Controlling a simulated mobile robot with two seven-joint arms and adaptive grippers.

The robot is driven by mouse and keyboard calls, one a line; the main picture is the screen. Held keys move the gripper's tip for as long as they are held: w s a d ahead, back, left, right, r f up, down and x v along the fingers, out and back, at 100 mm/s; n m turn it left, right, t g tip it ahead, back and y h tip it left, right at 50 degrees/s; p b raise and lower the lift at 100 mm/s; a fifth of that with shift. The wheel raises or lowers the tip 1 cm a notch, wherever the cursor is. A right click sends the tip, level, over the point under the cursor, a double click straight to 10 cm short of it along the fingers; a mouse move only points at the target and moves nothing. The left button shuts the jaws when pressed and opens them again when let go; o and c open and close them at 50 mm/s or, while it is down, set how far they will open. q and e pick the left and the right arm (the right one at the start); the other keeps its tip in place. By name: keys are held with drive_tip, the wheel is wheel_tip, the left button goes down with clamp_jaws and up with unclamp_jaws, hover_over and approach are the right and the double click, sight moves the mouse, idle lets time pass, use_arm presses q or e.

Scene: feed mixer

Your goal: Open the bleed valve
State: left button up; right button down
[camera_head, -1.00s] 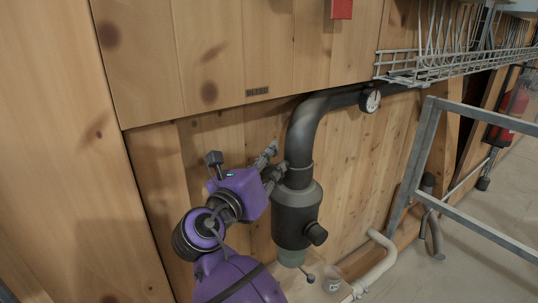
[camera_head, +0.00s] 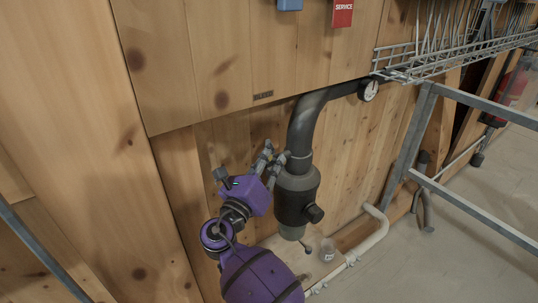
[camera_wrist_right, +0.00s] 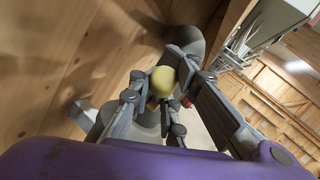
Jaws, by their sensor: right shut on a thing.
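My right gripper (camera_head: 272,160) is at the left side of the dark vertical pipe (camera_head: 304,135), just above its thick canister (camera_head: 298,195). In the right wrist view its grey fingers (camera_wrist_right: 160,100) are closed around a yellow rounded knob (camera_wrist_right: 162,80), with the dark pipe behind. I cannot tell for certain that this knob is the bleed valve's handle. In the head view the knob is hidden by the fingers. My left gripper is in neither view.
A pale pipe (camera_head: 373,235) and a grey metal frame (camera_head: 408,145) lie to the right. The wooden wall (camera_head: 180,75) is close behind the gripper.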

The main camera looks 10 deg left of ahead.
drive_tip(key=c, duration=2)
unclamp_jaws()
drive_tip(key=shift+d+f, duration=0.1)
drive_tip(key=shift+d, duration=0.1)
drive_tip(key=shift+o, duration=0.8)
drive_tip(key=shift+s+d, duration=0.1)
drive_tip(key=shift+s, duration=0.1)
drive_tip(key=shift+w, duration=0.1)
